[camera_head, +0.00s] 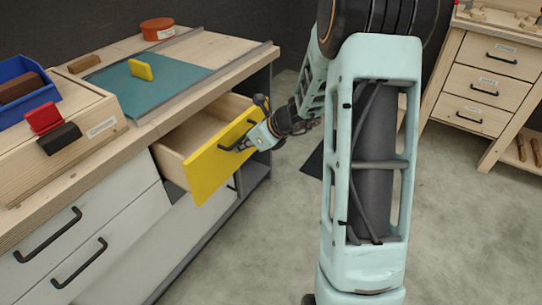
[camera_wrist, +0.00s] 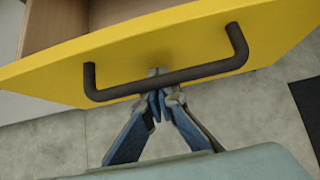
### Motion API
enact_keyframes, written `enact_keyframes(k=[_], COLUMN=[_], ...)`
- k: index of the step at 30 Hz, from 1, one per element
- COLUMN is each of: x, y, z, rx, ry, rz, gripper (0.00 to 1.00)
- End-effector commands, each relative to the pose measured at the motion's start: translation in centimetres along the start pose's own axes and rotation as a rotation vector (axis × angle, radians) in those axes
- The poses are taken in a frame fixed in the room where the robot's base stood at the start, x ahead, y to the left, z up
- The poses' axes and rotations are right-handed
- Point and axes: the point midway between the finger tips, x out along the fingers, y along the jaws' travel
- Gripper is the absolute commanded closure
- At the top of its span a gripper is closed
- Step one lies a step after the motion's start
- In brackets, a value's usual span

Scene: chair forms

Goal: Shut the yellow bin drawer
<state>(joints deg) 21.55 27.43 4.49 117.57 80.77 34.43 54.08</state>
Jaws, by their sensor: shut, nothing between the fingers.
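The yellow bin drawer (camera_head: 217,158) is pulled out of the workbench. Its yellow front faces right, and its wooden inside looks empty where it shows. In the wrist view the yellow front (camera_wrist: 190,42) fills the top, with a dark bar handle (camera_wrist: 170,78) across it. My gripper (camera_head: 247,140) is at the drawer front, by the handle. In the wrist view my gripper (camera_wrist: 160,95) is shut with its fingertips together at the middle of the handle bar. Nothing is between the fingers. I cannot tell whether the tips touch the handle or the front.
The workbench top holds a teal mat (camera_head: 150,85), a yellow block (camera_head: 140,69), an orange round container (camera_head: 157,29) and a blue bin (camera_head: 25,90). White drawers (camera_head: 85,240) are closed below. A wooden drawer cabinet (camera_head: 485,85) stands at right. Floor between is mostly clear.

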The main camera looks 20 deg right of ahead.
Motion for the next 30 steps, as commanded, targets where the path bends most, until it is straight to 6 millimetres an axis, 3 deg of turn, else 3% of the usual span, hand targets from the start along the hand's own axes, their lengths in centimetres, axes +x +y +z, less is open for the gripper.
enact_keyframes(k=[1,6,13,21,30], x=[1.2,4.9,8.6,10.6,11.0], y=[0.2,0.1,0.1,0.0,-0.1], z=[1.6,5.5,9.1,10.8,11.2], rx=[-0.004,-0.001,-0.002,-0.001,0.000], ry=[-0.001,-0.001,0.000,0.000,-0.004], rz=[0.006,0.004,0.002,0.000,-0.002], gripper=[1.00,1.00,1.00,1.00,1.00])
